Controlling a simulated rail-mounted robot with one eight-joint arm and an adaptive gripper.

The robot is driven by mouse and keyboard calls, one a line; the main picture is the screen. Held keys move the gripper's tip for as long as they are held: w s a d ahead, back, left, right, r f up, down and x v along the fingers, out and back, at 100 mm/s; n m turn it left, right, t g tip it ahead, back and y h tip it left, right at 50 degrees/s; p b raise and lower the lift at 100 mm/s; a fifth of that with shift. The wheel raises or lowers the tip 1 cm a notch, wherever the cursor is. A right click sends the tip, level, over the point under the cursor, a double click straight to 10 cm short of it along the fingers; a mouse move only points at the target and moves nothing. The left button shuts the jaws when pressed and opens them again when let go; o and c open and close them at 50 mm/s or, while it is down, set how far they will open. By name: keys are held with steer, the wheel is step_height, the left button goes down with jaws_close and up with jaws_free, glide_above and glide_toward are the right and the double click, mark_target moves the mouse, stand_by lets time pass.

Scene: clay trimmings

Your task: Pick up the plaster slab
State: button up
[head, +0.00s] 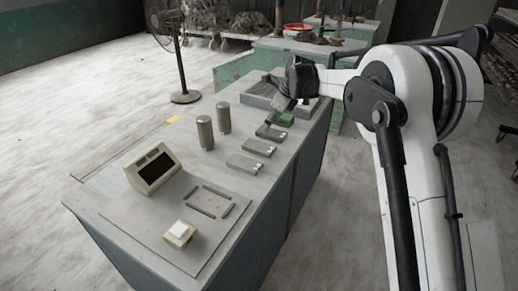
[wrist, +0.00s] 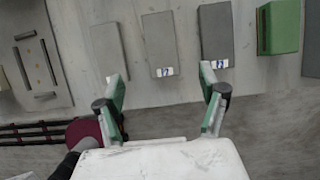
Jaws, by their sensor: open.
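Three flat grey rectangular slabs lie in a row on the grey-white bench; I cannot tell by look alone which is the plaster one. In the wrist view they are a left slab (wrist: 107,50), a middle slab (wrist: 160,40) and a right slab (wrist: 217,30); the middle and right ones carry small white-and-blue tags. In the head view two show clearly, a nearer slab (head: 243,163) and a farther slab (head: 258,147). My gripper (wrist: 163,78) is open and empty, its green-padded fingers apart, with the middle slab ahead between them.
A green block (wrist: 278,27) lies right of the slabs. A grey ribbed tray (head: 258,98) is at the bench's far end. Two metal cylinders (head: 205,132), a display box (head: 152,168), a small button box (head: 179,233) and a bar frame (head: 205,200) stand nearer.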

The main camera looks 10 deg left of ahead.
mark_target(259, 146)
steer(key=x, duration=1.3)
steer(key=shift+w+f+b, duration=0.15)
steer(key=shift+f+b, duration=0.1)
steer(key=shift+b, duration=0.05)
steer(key=c, duration=1.3)
steer(key=shift+c, duration=0.6)
steer(key=shift+r, duration=0.15)
